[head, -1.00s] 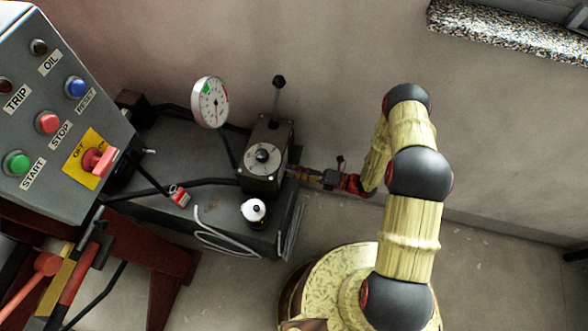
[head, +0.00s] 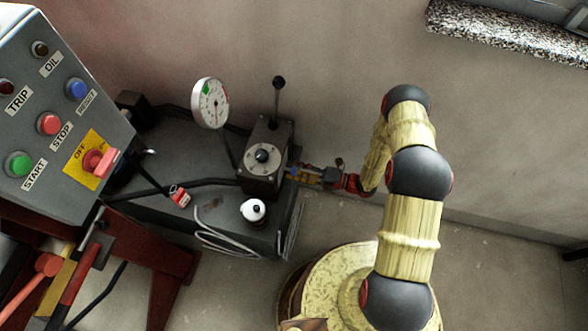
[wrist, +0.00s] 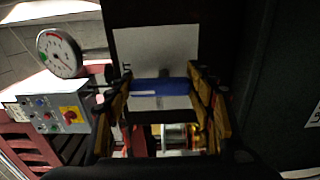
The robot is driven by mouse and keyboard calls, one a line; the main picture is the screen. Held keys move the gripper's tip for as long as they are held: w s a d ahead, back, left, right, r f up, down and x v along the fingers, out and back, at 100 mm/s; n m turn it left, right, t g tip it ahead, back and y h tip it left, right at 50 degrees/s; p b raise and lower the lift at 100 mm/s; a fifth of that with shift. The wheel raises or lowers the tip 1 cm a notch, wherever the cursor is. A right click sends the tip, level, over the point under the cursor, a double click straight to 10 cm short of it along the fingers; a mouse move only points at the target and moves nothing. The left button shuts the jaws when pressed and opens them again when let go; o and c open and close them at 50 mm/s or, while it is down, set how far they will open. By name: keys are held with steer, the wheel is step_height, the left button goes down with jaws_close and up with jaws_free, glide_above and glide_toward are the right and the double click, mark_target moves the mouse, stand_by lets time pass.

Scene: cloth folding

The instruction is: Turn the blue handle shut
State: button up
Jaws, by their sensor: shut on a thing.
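The blue handle (wrist: 160,86) lies crosswise between the two yellow-black fingers of my gripper (wrist: 161,80) in the wrist view, in front of a pale plate on a dark block. The fingers are shut on it, one at each end. In the head view my gripper (head: 299,173) reaches the right side of the grey valve block (head: 259,174). There the handle is too small and covered to make out clearly.
A dial gauge (head: 210,103) and a black-knobbed lever (head: 278,98) stand by the block. A white-capped bottle (head: 253,210) is in front. A control panel (head: 60,110) is at the left. Open floor lies at the right.

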steer(key=o, duration=1.2)
steer(key=shift+d, duration=0.1)
steer(key=v, duration=1.1)
steer(key=shift+s+d, duration=0.1)
steer(key=shift+d, duration=0.3)
